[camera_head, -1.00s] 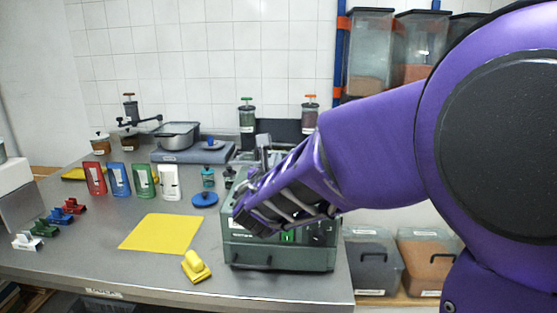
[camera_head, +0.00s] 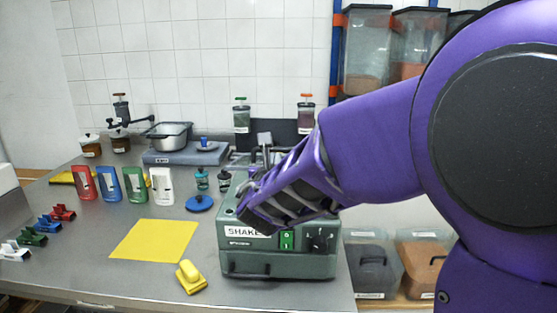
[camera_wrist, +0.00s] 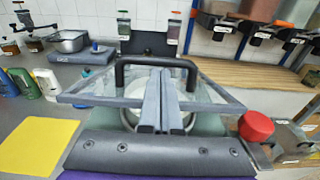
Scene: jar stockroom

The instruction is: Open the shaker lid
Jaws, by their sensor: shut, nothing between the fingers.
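The shaker (camera_head: 278,264) is a dark green box with a "SHAKER" label, a green switch and a black knob, at the front right of the bench. Its lid is a clear framed panel (camera_wrist: 215,92) with a black bar handle (camera_wrist: 157,62) in the wrist view. I cannot tell whether the lid lies fully flat. My gripper (camera_wrist: 162,72) is shut and empty, its two grey fingers side by side over the lid. The fingertips are close to the handle; contact is unclear. In the head view my forearm and wrist hide most of the shaker's top.
A red knob (camera_wrist: 256,127) stands at the lid's right. A yellow mat (camera_head: 153,241) and a yellow clamp-like piece (camera_head: 190,277) lie left of the shaker. A blue disc (camera_head: 200,204) and small teal-topped jars stand behind. Clear bins (camera_head: 371,262) are at the right.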

